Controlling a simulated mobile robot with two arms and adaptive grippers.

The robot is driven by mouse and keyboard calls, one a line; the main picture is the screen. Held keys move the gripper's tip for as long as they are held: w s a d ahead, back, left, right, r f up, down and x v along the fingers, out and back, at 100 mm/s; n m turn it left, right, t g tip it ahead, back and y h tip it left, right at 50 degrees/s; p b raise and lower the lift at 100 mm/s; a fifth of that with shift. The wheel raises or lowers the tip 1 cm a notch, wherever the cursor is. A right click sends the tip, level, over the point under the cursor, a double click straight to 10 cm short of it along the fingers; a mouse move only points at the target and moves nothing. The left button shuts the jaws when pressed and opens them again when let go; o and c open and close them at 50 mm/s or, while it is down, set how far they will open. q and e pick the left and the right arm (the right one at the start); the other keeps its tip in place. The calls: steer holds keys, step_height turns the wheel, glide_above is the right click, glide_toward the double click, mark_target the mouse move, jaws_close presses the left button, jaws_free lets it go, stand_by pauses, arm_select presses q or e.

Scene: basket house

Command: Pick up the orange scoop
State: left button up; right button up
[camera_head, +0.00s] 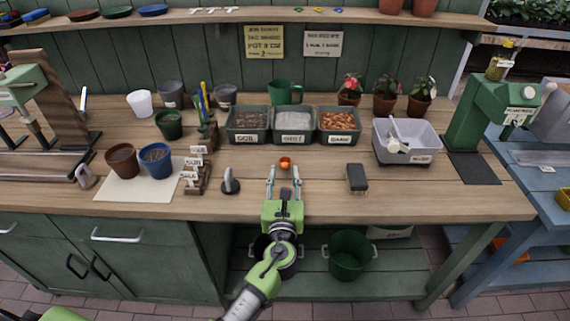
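The small orange scoop (285,162) lies on the wooden workbench, in front of the bins. My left gripper (284,172) reaches over the bench's front edge and points at it. Its two fingers are spread apart, one on each side of the scoop's near end. I see no finger touching the scoop. Whether the fingers are level with it or above it is hard to tell. My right gripper is not in view.
Three labelled bins (248,139) stand behind the scoop. A grey tub (407,157) and potted plants (384,103) are farther right. The bench front right is clear.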

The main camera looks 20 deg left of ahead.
arm_select(q)
steer(key=x, duration=0.3)
steer(key=shift+w+f, duration=0.15)
steer(key=shift+w, duration=0.2)
steer(key=shift+w+a+f, duration=0.1)
steer(key=shift+w+a, duration=0.1)
steer(key=shift+w, duration=0.15)
steer(key=shift+s, duration=0.1)
steer(key=shift+c, duration=0.5)
jaws_close()
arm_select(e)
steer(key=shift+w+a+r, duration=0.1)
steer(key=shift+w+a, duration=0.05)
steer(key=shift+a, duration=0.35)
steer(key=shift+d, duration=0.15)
